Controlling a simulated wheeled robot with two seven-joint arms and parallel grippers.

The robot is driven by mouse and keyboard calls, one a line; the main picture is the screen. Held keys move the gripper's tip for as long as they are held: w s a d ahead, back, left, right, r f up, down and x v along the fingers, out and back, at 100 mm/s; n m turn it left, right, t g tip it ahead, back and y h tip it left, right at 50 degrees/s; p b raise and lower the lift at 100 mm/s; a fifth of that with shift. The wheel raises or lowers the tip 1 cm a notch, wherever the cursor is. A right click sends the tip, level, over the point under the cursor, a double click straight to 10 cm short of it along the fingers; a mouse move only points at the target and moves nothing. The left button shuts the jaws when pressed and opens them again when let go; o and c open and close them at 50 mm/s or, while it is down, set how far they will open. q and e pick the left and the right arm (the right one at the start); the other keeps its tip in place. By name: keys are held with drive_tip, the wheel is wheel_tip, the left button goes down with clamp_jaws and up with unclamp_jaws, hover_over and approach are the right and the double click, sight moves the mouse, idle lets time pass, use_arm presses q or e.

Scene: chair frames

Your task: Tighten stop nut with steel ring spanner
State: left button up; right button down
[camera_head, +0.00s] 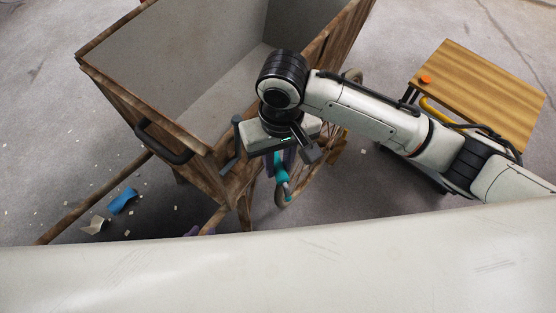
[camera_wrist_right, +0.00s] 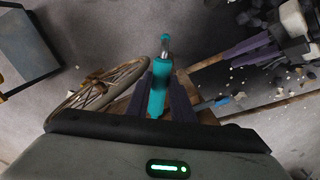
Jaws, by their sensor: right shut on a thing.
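My right gripper (camera_head: 283,160) points down beside the front corner of the wooden cart (camera_head: 190,150). I cannot make out the stop nut.
A spoked wheel (camera_wrist_right: 100,90) lies close beside the spanner. A wood-topped trolley (camera_head: 490,85) with an orange knob (camera_head: 425,79) stands at right. A blue scrap (camera_head: 122,200) and pale debris lie on the floor at left. The cart's black handle (camera_head: 162,143) sticks out.

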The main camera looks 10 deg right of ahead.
drive_tip(key=shift+r, duration=0.55)
drive_tip(key=shift+r, duration=2.25)
